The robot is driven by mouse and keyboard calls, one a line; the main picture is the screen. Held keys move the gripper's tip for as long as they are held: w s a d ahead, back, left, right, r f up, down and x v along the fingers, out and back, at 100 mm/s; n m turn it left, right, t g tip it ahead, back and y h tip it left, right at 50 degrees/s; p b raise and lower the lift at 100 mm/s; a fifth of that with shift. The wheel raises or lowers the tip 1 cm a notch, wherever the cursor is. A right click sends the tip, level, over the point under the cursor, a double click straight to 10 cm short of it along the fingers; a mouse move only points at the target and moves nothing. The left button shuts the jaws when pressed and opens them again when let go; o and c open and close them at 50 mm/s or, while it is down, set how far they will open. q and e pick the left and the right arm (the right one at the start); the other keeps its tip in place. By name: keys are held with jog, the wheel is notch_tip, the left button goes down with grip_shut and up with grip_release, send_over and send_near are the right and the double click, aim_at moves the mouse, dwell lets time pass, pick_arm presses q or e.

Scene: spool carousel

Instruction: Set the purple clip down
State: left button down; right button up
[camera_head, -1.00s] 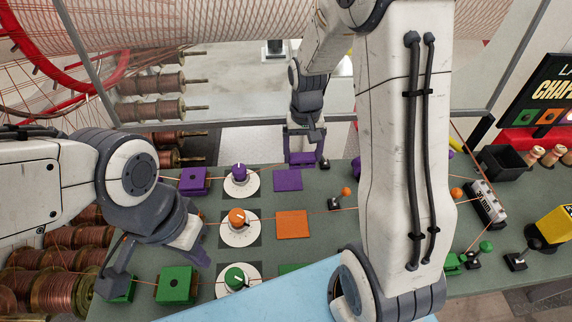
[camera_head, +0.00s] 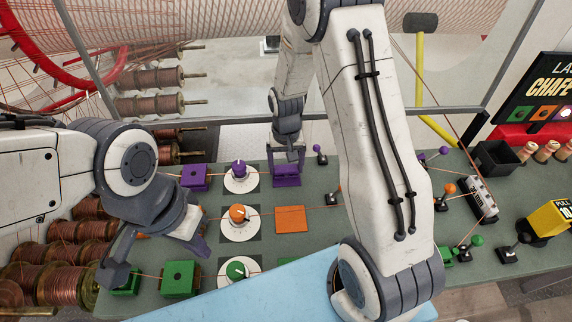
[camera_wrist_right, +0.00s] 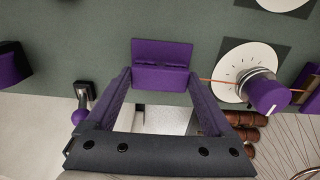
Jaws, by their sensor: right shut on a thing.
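The purple clip (camera_head: 287,176) is at the back of the green table, at the top of a column of coloured squares. My right gripper (camera_head: 288,163) is over it, with a finger on each side. In the right wrist view the purple clip (camera_wrist_right: 162,62) sits between the fingertips of my right gripper (camera_wrist_right: 161,80), which is shut on it. The purple square under the clip is hidden, and I cannot tell whether the clip touches the surface. My left gripper (camera_head: 157,264) is open and empty at the front left, near a green block (camera_head: 180,279).
A white dial with a purple knob (camera_head: 239,170) stands just left of the clip, and a purple-topped lever (camera_head: 319,154) just right. An orange square (camera_head: 291,219) lies in front. A purple block (camera_head: 195,177) stands further left. My right forearm hides part of the table.

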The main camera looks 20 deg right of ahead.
aim_at(286, 168)
jog(key=o, duration=1.2)
jog(key=shift+f, duration=0.1)
jog(key=shift+c, duration=0.2)
jog(key=shift+r, duration=0.3)
notch_tip(286, 168, up, 11)
jog(key=b, duration=0.2)
jog(key=s+a+r+n, duration=0.4)
jog(key=s+a+n, duration=0.1)
jog(key=s+a, duration=0.55)
jog(key=s+a+n, duration=0.1)
jog(key=s+n, duration=0.1)
jog(key=s, duration=0.4)
jog(key=s+a+n+y+b, duration=0.1)
jog(key=s+a+n, duration=0.1)
jog(key=s, duration=0.5)
jog(key=shift+a+f+n, duration=0.3)
jog(key=shift+f+n, duration=0.15)
jog(key=shift+n, duration=0.25)
